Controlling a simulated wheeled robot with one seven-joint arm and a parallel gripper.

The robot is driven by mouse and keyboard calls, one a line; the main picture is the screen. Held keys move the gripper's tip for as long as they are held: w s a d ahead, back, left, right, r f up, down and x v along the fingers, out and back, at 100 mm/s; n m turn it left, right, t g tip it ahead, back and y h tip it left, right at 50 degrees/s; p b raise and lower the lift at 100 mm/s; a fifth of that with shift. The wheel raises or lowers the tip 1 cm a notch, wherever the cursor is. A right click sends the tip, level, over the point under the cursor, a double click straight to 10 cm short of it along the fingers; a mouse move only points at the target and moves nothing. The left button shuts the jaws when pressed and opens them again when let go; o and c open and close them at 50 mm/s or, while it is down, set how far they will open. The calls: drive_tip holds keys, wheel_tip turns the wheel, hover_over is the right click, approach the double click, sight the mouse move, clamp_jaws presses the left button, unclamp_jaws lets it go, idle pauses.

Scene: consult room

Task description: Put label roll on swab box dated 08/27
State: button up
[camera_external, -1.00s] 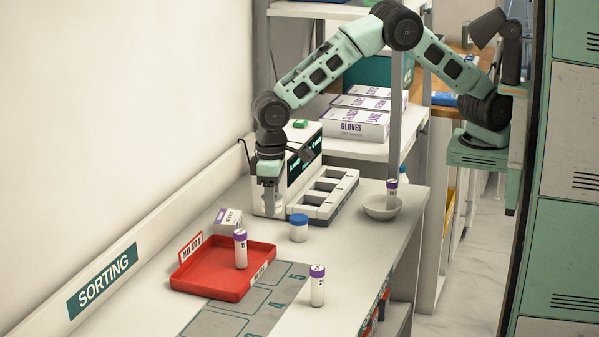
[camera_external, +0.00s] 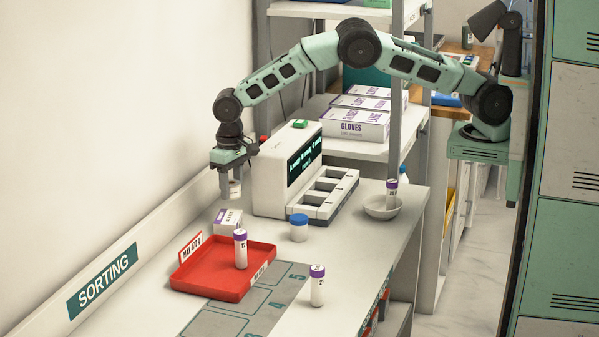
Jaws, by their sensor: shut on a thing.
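My gripper (camera_external: 232,172) points down near the wall, left of the white machine. It is shut on a small pale roll (camera_external: 233,189), which I take to be the label roll; the fingers partly cover it. The roll hangs in the air, above a small white box (camera_external: 228,221) with purple printing. This box stands on the counter behind the red tray and looks like the swab box. Its print is too small to read, so I cannot tell its date. A gap shows between roll and box.
The red tray (camera_external: 207,286) holds an upright purple-capped tube (camera_external: 240,249). Another tube (camera_external: 317,286) stands on the counter (camera_external: 352,262). A blue-lidded jar (camera_external: 298,228), the white machine (camera_external: 275,180) and a bowl (camera_external: 383,209) with a tube stand to the right.

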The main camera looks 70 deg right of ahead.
sight(232, 199)
drive_tip(key=shift+f+p, duration=0.55)
drive_tip(key=shift+f, duration=1.4)
drive_tip(key=shift+f, duration=0.15)
drive_tip(key=o, duration=1)
drive_tip(key=shift+c, duration=0.2)
